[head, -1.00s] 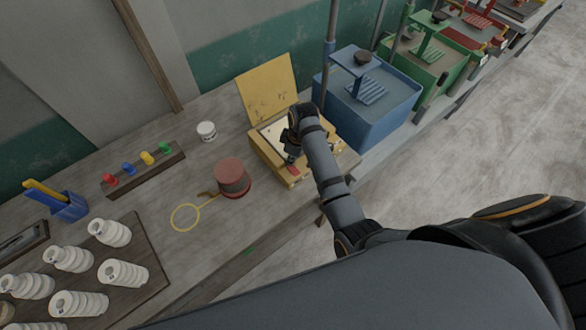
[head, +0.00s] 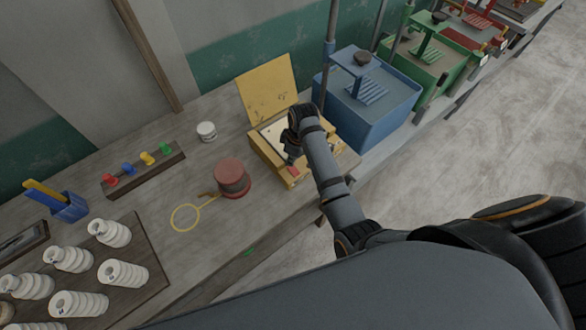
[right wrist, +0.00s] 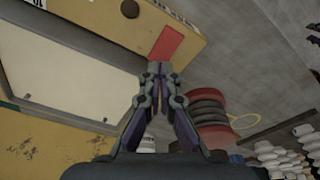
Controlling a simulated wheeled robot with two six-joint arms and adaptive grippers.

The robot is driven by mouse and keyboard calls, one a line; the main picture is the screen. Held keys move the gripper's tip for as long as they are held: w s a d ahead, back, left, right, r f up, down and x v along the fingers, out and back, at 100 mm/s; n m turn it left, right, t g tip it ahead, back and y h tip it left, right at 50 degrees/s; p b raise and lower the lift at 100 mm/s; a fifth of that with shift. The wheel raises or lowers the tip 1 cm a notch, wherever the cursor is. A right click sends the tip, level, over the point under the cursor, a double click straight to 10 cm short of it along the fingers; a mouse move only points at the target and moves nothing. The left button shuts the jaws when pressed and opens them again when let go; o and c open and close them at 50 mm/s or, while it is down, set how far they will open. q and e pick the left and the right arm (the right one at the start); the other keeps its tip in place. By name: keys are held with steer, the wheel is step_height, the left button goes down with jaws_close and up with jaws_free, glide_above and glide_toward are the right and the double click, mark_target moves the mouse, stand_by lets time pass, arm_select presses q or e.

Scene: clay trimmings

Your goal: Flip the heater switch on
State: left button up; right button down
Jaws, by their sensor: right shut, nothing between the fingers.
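The heater appears to be the yellow box (head: 267,155) with its lid (head: 267,90) standing open at the back; its pale top panel shows in the right wrist view (right wrist: 70,75). A red switch (head: 293,171) sits on the box's front edge; it shows as a red rectangle in the right wrist view (right wrist: 167,46). My right gripper (head: 291,157) is over the box, close to the switch. In the right wrist view its shut, empty fingertips (right wrist: 154,69) appear just beside the switch's end; whether they touch cannot be told. My left gripper is not in view.
A red-topped round spool (head: 231,176) and a yellow ring (head: 185,217) lie left of the box. A white jar (head: 207,131) stands behind. A blue bin (head: 372,108) stands close on the right.

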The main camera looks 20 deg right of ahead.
steer(key=shift+f+b, duration=0.45)
steer(key=shift+f, duration=0.7)
stand_by(0.5)
step_height(320, 180, up, 3)
steer(key=shift+f+p, duration=0.2)
steer(key=shift+p, duration=0.85)
steer(key=shift+r, duration=2.25)
